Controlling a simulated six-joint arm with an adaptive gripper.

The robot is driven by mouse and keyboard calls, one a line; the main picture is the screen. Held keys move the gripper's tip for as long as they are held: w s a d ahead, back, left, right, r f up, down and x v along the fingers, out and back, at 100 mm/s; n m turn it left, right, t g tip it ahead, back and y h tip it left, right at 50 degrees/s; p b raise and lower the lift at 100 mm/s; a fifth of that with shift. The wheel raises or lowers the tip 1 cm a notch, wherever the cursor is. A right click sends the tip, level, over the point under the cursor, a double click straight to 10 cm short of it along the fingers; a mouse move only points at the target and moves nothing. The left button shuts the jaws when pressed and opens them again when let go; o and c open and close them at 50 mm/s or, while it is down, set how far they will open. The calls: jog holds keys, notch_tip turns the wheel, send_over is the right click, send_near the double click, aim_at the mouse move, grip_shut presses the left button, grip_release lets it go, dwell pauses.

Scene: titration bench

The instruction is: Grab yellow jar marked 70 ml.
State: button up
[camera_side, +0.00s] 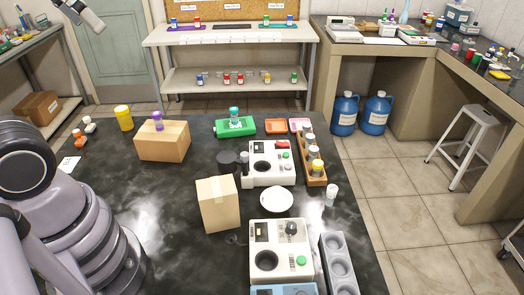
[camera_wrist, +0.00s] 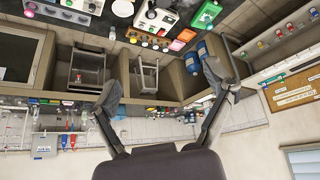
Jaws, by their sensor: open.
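A yellow jar (camera_side: 123,118) stands upright at the far left of the dark table in the side view, left of a cardboard box. Any marking on it is too small to read. I cannot make it out in the wrist view. My gripper (camera_wrist: 163,88) shows in the wrist view with its two fingers spread wide and nothing between them. The wrist view is upside down and looks across the room, so my gripper is away from the jar.
Beside the jar stands a cardboard box (camera_side: 163,142) with a purple-capped bottle (camera_side: 158,121) at it. Small orange and white bottles (camera_side: 80,138) stand to the left. Another box (camera_side: 217,203), a white dish (camera_side: 276,202) and a wooden vial rack (camera_side: 315,168) stand farther right. Bare table lies before the jar.

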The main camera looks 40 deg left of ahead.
jog(key=w+a+r+n+t, duration=0.2)
jog(key=w+a+r+t, duration=0.15)
jog(key=w, duration=0.55)
jog(key=w+a+r+n+t, duration=0.15)
jog(key=w+a, duration=0.25)
jog(key=w, duration=0.6)
jog(key=w+a+r+n+t+y, duration=0.1)
jog(key=w+a+n+y, duration=0.15)
jog(key=a, duration=0.35)
jog(key=w+a+r+n+y, duration=0.1)
jog(key=w+a+y, duration=0.1)
jog(key=a+y, duration=0.35)
jog(key=n+g+y, duration=0.6)
jog(key=n+g, duration=0.3)
send_over(121, 109)
jog(key=d, duration=0.4)
notch_tip(121, 109, down, 8)
jog(key=r, duration=0.1)
jog(key=a+f, duration=0.1)
jog(key=f, duration=1.2)
jog(key=a+f, duration=0.1)
jog(key=f, duration=1.3)
jog(key=a+f, duration=0.1)
jog(key=f, duration=1.2)
jog(key=shift+a+f, duration=0.25)
jog(key=shift+a, duration=0.1)
jog(key=shift+w+a+f+h, duration=0.1)
jog(key=shift+a+f+h, duration=0.05)
jog(key=shift+a+h, duration=0.2)
jog(key=c, duration=1.3)
